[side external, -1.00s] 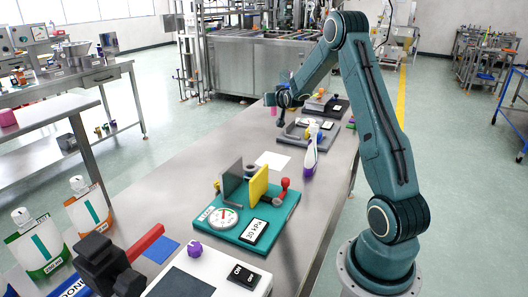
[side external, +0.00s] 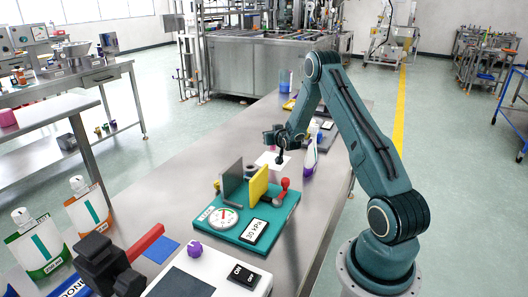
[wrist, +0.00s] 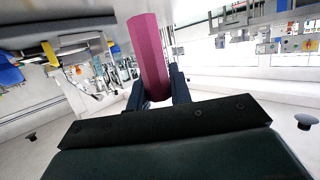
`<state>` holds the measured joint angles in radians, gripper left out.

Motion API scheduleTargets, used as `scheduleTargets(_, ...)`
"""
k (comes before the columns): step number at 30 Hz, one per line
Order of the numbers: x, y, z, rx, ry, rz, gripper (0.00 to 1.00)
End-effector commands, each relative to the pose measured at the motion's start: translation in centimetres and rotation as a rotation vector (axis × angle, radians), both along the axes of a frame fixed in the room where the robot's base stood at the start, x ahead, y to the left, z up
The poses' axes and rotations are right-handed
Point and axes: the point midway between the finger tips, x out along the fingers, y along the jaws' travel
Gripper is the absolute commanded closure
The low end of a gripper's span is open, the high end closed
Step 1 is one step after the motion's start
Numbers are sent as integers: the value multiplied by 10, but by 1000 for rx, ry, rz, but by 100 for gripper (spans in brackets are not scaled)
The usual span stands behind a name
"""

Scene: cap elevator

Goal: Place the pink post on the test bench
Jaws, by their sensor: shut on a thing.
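In the wrist view my gripper (wrist: 159,88) is shut on the pink post (wrist: 148,45), a long faceted bar that sticks out beyond the two dark fingers. In the side view my gripper (side external: 280,158) is above the white sheet on the steel table, behind the teal test fixture. The post cannot be made out there. The teal fixture (side external: 226,239) carries a round gauge, a "30 kPa" plate, an upright grey plate (side external: 232,182), a yellow plate (side external: 259,187) and a red-topped part. I cannot tell whether this fixture is the test bench.
A white and purple bottle (side external: 310,157) stands just right of my gripper. A white sheet (side external: 263,161) lies below it. The table's left middle (side external: 165,190) is bare.

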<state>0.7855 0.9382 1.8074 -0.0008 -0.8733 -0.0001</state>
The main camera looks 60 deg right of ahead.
Motion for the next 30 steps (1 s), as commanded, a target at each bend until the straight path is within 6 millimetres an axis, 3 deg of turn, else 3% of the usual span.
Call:
scheduleTargets(14,0,0,-18,-1,-1,0,100)
scheduleTargets(24,0,0,-49,-2,-2,0,100)
scheduleTargets(30,0,0,-51,-2,-2,0,100)
